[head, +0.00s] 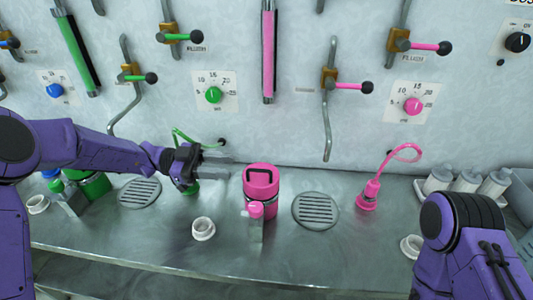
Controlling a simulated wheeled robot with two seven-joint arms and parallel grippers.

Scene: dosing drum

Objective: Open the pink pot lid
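The pink pot (262,202) stands upright on the steel counter, near the middle of the head view. Its pink lid (261,170) is on top, with a black bar handle (264,180). My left gripper (228,169) is just left of the lid. Its two grey fingers point right and are apart, with nothing visible between them. They do not appear to touch the pot. My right arm is at the lower right, and its fingertips are not in view.
A pink hose nozzle (369,195) stands farther right. The wall panel (300,130) with levers is behind.

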